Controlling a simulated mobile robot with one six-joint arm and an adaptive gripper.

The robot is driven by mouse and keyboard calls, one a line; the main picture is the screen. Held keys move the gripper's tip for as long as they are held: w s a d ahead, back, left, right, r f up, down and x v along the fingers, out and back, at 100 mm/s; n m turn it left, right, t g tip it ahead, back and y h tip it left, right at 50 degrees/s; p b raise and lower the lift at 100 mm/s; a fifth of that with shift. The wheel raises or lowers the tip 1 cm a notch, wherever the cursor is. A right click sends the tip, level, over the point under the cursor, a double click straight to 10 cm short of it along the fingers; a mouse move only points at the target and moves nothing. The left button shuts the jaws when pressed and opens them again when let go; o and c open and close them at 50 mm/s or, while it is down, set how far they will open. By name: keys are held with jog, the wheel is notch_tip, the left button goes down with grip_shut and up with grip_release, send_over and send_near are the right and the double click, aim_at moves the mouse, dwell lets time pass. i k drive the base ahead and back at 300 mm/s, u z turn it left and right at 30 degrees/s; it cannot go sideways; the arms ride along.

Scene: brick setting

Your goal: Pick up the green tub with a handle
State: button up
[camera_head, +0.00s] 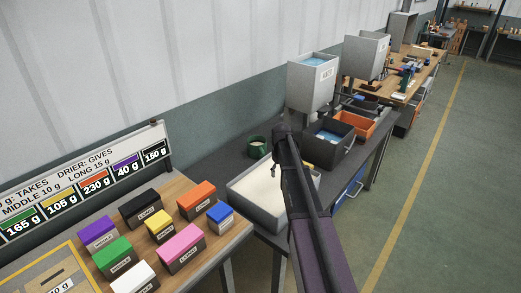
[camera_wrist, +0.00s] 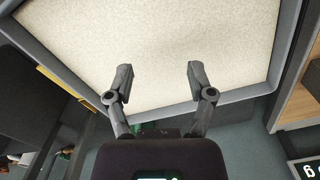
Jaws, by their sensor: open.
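A small round green tub (camera_head: 257,147) stands on the dark bench top, behind and a little left of my gripper in the head view. Its handle is too small to make out. My gripper (camera_head: 275,170) hangs over a grey tray (camera_head: 240,201) of pale, grainy material, apart from the tub. In the wrist view my gripper (camera_wrist: 158,75) has its two fingers spread with nothing between them. The tray's grey rim (camera_wrist: 250,92) and pale filling lie beneath them. I cannot make out the tub clearly in the wrist view.
A dark bin (camera_head: 328,140) and an orange bin (camera_head: 371,126) stand right of my arm, with grey hoppers (camera_head: 313,82) behind. Coloured labelled blocks (camera_head: 181,243) sit on a wooden table at front left. Dark bench top around the tub is mostly clear.

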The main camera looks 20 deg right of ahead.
aim_at(259, 150)
jog(key=i, duration=0.85)
